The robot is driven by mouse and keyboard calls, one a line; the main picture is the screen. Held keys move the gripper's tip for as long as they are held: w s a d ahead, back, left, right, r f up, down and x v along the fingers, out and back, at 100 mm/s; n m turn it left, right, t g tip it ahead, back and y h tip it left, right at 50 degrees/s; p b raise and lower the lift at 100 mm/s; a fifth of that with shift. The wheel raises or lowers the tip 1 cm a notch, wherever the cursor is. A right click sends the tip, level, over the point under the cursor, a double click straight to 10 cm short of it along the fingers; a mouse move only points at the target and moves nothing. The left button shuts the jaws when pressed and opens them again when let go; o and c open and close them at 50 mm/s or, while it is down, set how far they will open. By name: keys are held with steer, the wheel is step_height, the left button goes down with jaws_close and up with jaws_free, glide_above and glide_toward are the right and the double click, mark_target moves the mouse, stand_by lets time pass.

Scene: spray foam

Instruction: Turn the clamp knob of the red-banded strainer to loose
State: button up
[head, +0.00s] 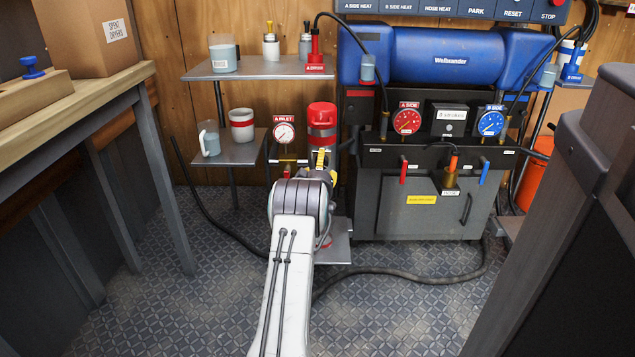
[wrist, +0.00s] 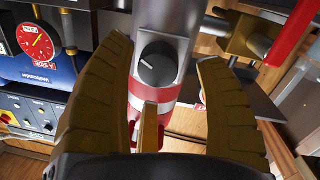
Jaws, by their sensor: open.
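The red-banded strainer (wrist: 170,20) is a grey metal cylinder with red and pale bands, filling the middle of the wrist view. Its clamp knob (wrist: 157,66) is round and black on a grey plate facing the wrist camera, with a pale mark near its left side. My gripper (wrist: 164,58) is open, with brown fingers to the left and right of the knob and a shorter one below it. I see no finger touching the knob. In the head view my gripper (head: 321,160) is just below a red vessel (head: 322,115), and the knob is hidden.
The A inlet gauge (head: 284,133) is left of the vessel, and a small shelf (head: 236,155) holds mugs. The machine (head: 415,200) with red and blue gauges stands to the right. A red handle (wrist: 292,35) is at upper right in the wrist view. A hose (head: 400,273) crosses the floor.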

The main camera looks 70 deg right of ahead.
steer(key=v, duration=1)
steer(key=shift+w, duration=0.1)
stand_by(0.7)
